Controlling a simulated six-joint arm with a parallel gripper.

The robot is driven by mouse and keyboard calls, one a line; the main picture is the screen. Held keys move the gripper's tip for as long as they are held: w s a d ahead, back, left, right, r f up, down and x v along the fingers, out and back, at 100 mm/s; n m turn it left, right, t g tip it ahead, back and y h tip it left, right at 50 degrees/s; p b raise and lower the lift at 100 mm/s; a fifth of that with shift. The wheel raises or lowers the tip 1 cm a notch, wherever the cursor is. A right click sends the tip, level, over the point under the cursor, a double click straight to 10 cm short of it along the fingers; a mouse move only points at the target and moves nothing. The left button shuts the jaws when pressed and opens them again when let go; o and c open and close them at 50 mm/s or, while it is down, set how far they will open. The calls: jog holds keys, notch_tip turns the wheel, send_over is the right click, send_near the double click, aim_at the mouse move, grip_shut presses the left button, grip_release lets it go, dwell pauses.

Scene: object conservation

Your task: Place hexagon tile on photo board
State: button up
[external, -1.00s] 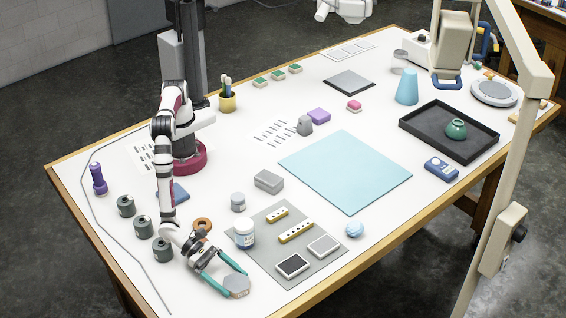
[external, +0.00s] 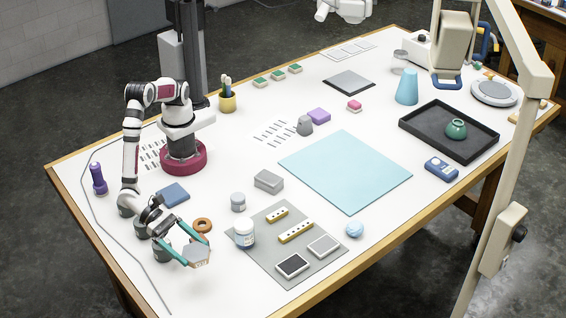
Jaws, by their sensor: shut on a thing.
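My gripper (external: 197,254), with teal fingers, is shut on the hexagon tile (external: 199,258). The tile is grey with a paler, marked side edge, and the fingers hold it at opposite sides, above the white table near its front left edge. The grey board (external: 318,267), which looks like the photo board, lies to the right of my gripper. On it are two yellow-and-white bars (external: 296,232), a dark framed square (external: 292,265) and a light grey framed square (external: 325,246). The tile is apart from the board.
A white jar (external: 243,233) stands at the board's left edge, between it and my gripper. An orange ring (external: 202,226) lies behind the tile. A light blue mat (external: 345,172) lies beyond the board.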

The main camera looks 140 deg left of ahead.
jog(key=shift+s+d+r, duration=0.3)
jog(key=shift+s, duration=0.1)
jog(key=w+a+n+g+y, duration=0.1)
jog(key=w+a+n+y, duration=0.3)
jog(key=a, duration=1)
jog(key=n+g+y, duration=0.5)
jog(key=n+g, duration=0.2)
jog(key=g, duration=0.1)
send_over(348, 181)
notch_tip(348, 181, down, 6)
jog(key=shift+r, duration=0.15)
jog(key=shift+a+f, duration=0.1)
jog(key=shift+f, duration=2)
jog(key=shift+f, duration=0.1)
jog(key=o, duration=1.3)
